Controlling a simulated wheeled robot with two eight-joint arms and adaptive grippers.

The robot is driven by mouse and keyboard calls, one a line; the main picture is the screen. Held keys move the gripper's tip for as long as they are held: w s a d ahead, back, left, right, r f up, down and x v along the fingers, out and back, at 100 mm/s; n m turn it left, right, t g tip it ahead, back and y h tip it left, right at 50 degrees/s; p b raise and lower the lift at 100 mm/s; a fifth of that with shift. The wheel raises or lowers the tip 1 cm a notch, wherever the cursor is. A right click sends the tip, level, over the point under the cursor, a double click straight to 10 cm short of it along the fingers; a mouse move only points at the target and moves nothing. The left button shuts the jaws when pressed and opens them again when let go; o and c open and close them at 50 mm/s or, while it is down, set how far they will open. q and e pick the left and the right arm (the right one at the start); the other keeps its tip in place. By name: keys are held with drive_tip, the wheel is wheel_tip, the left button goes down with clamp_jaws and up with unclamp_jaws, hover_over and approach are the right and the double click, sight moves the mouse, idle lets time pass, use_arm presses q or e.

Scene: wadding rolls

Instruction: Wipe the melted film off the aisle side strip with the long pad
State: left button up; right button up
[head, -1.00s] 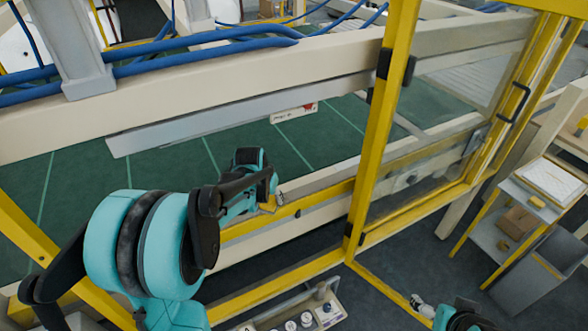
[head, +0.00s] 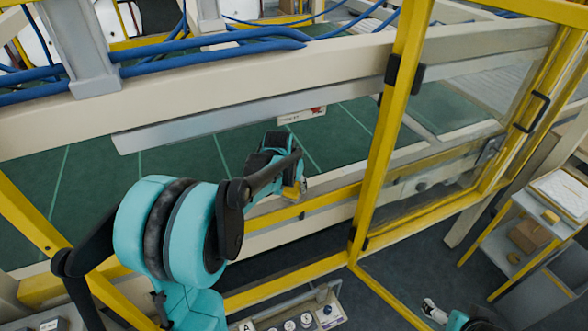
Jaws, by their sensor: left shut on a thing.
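My left arm reaches through the yellow guard opening. Its gripper (head: 297,190) is at the near edge of the green bed, shut on what seems to be the long pad; the wrist hides most of it and only a small yellowish bit shows. The aisle side strip seems to run along the near cream rail (head: 335,179), just right of this gripper. Whether the pad touches it I cannot tell, and no film can be made out. My right gripper (head: 433,311) is low at the right, outside the guard; its fingers are too small to read.
A yellow post (head: 385,140) stands right of my left gripper, with a clear guard panel (head: 440,170) beyond. A grey bar (head: 220,122) hangs under the cream beam (head: 230,85) above the bed.

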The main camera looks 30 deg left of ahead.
use_arm(q)
drive_tip(key=shift+s+r+p, duration=0.15)
drive_tip(key=shift+r+p, duration=0.15)
drive_tip(key=shift+r, duration=0.35)
drive_tip(key=shift+w+d+r+p, duration=0.1)
drive_tip(key=shift+w+r+p, duration=0.15)
drive_tip(key=shift+r+p, duration=0.65)
drive_tip(key=shift+s+r+p, duration=0.15)
drive_tip(key=shift+r+p, duration=0.35)
drive_tip(key=shift+r, duration=0.6)
drive_tip(key=shift+f, duration=0.1)
